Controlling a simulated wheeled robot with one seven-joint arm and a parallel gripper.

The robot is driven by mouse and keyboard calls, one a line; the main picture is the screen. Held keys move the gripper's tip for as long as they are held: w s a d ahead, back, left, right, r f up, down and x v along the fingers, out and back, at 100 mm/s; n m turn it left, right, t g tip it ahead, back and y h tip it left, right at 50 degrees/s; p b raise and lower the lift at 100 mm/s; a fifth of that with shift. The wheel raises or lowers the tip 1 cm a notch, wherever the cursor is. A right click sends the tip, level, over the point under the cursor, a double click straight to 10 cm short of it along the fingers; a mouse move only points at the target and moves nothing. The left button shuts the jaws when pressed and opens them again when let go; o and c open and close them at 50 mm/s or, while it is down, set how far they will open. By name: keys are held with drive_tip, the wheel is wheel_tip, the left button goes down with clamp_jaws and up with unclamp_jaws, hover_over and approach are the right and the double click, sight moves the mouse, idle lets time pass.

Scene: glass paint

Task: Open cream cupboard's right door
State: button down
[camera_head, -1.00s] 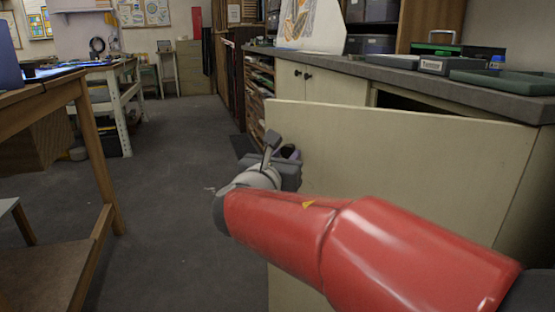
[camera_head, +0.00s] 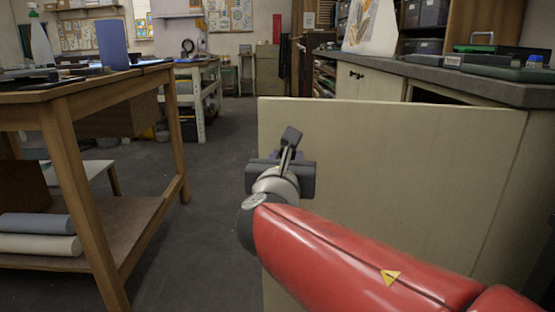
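The cream cupboard's right door (camera_head: 420,165) stands swung out from the counter front. Its broad flat face fills the right middle of the head view. A dark opening (camera_head: 440,97) shows behind its top edge. My gripper (camera_head: 288,148) is in front of the door's face, near its free left edge. The gripper is seen from behind, and its fingers are mostly hidden by its own body. I cannot tell whether it touches the door or holds a handle; no handle shows on this door. The neighbouring cream door (camera_head: 375,88) is closed, with dark knobs near its top.
A grey countertop (camera_head: 445,76) carries boxes and a green case (camera_head: 500,73). A wooden workbench (camera_head: 95,93) with a lower shelf holding rolls (camera_head: 40,235) stands on the left. Clear grey floor (camera_head: 205,235) lies between the bench and the door.

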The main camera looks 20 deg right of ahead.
drive_tip(key=c, duration=1.1)
unclamp_jaws()
drive_tip(key=shift+o, duration=0.2)
drive_tip(key=v, duration=0.8)
drive_tip(key=shift+p, duration=0.45)
drive_tip(key=shift+w, duration=0.1)
